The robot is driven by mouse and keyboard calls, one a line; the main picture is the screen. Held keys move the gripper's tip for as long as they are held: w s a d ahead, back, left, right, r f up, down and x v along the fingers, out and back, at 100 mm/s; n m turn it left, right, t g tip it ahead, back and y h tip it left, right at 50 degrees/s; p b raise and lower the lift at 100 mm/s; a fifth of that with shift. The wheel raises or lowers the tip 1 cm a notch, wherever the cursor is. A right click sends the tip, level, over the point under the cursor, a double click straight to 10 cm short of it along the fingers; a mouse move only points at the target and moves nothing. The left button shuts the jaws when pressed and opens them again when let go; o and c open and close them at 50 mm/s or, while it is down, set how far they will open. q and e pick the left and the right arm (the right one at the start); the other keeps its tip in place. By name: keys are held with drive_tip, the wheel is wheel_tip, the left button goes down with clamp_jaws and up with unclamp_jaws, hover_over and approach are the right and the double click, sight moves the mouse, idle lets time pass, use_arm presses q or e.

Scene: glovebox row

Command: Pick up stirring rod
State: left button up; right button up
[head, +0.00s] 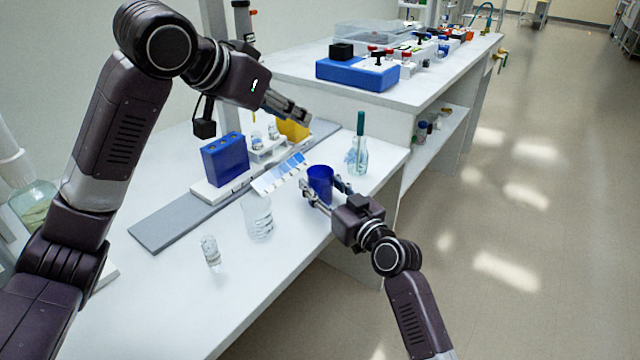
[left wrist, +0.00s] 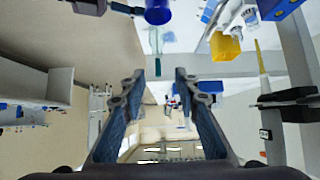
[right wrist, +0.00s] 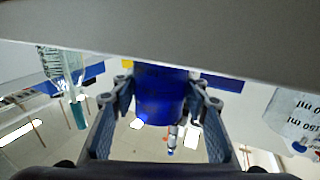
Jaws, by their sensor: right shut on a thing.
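A rod with a teal upper end (head: 360,124), which looks like the stirring rod, stands in a clear conical flask (head: 357,160) near the bench's right edge. The flask shows in the left wrist view (left wrist: 154,40), with the rod's teal end (left wrist: 158,68) beyond and between my left fingertips. My left gripper (head: 290,110) is raised left of the rod, open and empty (left wrist: 160,78). My right gripper (head: 326,190) is shut on a dark blue cup (head: 320,174) at the bench's front side. The cup fills the space between its fingers in the right wrist view (right wrist: 160,95).
A clear beaker (head: 257,218) and a small glass vessel (head: 210,252) stand on the near bench. A higher bench (head: 290,66) adjoins at the back.

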use_arm(q)
drive_tip(key=shift+o, duration=0.4)
drive_tip(key=m+t+y, duration=0.3)
drive_tip(key=m+t, duration=0.6)
drive_tip(key=m, duration=2.2)
approach(361, 120)
drive_tip(key=shift+w+d+f, duration=0.1)
drive_tip(key=shift+w+d, duration=0.2)
drive_tip(key=shift+w, duration=1.45)
drive_tip(key=shift+w+d, duration=0.35)
drive_tip(key=shift+w, duration=1.45)
drive_tip(key=shift+w+d+f, duration=0.1)
drive_tip(key=shift+w+d, duration=0.2)
drive_tip(key=shift+w, duration=1.45)
drive_tip(key=c, duration=0.9)
